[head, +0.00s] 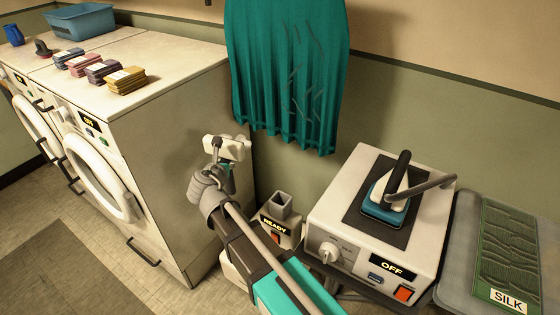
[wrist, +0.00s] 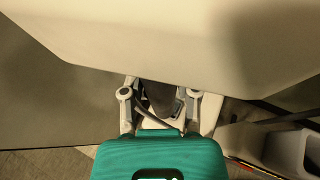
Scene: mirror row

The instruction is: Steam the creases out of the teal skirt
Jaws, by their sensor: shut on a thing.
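The teal skirt (head: 288,70) hangs against the wall in the head view, with dark crease lines on its right half; its top is cut off. My gripper (head: 218,165) is below and left of the skirt's hem, apart from it, beside the white machine's side. It is shut on a steamer head (head: 232,148), whose pale end points up past the fingers. In the wrist view the fingers (wrist: 160,100) close around its dark handle; the rest of it is hard to make out. The steamer base (head: 281,228), labelled READY, stands below the skirt.
White front-loading machines (head: 160,120) stand at left with folded stacks (head: 125,82) and a blue basin (head: 78,20) on top. At right are an iron (head: 390,195) on a unit marked OFF (head: 330,225) and a green board (head: 508,250) labelled SILK. The skirt's front is clear.

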